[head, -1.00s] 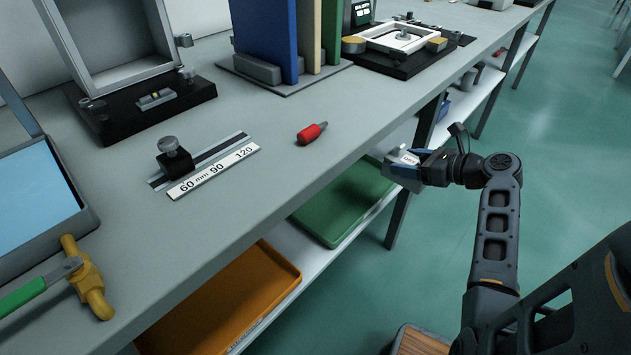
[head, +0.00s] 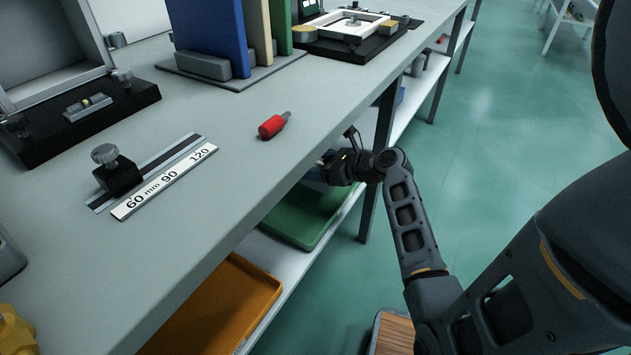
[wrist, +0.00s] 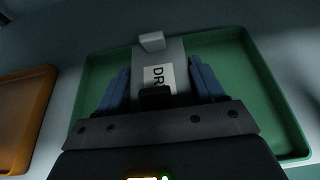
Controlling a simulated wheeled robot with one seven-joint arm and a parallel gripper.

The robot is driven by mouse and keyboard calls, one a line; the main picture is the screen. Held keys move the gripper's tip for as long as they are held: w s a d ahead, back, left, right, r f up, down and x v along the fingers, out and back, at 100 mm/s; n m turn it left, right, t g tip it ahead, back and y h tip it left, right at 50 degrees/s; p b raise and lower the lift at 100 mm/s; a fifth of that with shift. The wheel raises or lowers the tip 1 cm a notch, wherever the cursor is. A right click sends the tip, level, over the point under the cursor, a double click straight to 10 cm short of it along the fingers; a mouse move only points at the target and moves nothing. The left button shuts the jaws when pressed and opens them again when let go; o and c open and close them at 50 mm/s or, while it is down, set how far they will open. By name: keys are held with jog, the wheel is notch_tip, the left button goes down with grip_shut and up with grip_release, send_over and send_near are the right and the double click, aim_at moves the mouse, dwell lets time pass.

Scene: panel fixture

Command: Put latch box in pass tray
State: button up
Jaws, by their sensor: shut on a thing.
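My gripper (wrist: 160,78) is shut on a grey box, the latch box (wrist: 172,50), with its blue fingers on either side. In the head view my gripper (head: 322,172) is at the lower shelf, under the tabletop edge, above the green tray (head: 292,222). The box is mostly hidden there. No label shows which tray is the pass tray.
An orange tray (head: 225,310) lies on the same shelf, left of the green one. The tabletop (head: 200,230) overhangs the shelf, and a table leg (head: 376,150) stands close to my arm. A red-handled tool (head: 271,127) and a ruler fixture (head: 165,182) lie on top.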

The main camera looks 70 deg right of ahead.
notch_tip(320, 180, down, 4)
jog(key=shift+w+f+b, duration=0.1)
jog(key=shift+b, duration=1.05)
jog(key=o, duration=1.4)
jog(key=shift+c, duration=0.2)
